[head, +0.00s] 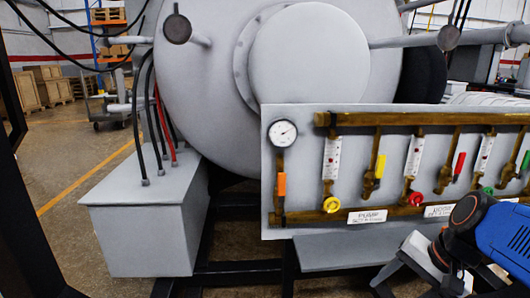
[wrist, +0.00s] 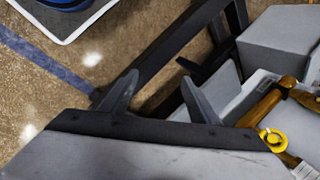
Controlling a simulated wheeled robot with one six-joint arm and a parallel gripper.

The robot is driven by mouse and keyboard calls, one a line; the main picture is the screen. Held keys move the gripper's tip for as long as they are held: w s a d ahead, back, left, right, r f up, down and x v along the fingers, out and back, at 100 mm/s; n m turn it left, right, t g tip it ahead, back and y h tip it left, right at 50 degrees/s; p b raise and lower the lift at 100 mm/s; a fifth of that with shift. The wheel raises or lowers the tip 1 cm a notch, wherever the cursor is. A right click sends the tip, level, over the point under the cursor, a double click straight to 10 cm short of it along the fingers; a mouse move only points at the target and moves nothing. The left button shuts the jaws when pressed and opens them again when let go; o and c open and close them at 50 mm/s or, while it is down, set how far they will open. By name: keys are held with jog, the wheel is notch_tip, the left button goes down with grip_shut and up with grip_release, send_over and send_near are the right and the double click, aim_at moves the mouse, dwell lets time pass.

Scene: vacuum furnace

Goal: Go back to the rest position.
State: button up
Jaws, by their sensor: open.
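My gripper (head: 392,276) is at the lower right of the head view, in front of the lower part of the valve panel (head: 300,222). In the wrist view my gripper (wrist: 160,78) has its two grey fingers spread wide apart. Nothing is between them, and bare floor and a dark frame beam show beyond. The panel's brown pipe and a yellow knob (wrist: 272,138) lie to the right of the fingers in the wrist view. I cannot tell the exact gap between gripper and panel.
The large grey furnace (head: 310,60) stands behind the panel. A round gauge (head: 283,133) and several valves are on the panel. A grey box (head: 145,215) with black and red hoses stands at left. Dark frame beams (head: 235,272) run low. Floor (head: 75,150) at far left is open.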

jog(key=s+n+h, duration=0.1)
jog(key=n, duration=0.2)
jog(key=s+n+t+h, duration=0.1)
jog(key=s+n, duration=0.1)
jog(key=s+n+h, duration=0.1)
jog(key=n, duration=0.2)
jog(key=shift+s+d+r+n+t, duration=0.15)
jog(key=shift+s+r+n+t, duration=0.05)
jog(key=shift+r+n+t, duration=0.15)
dwell(1.6)
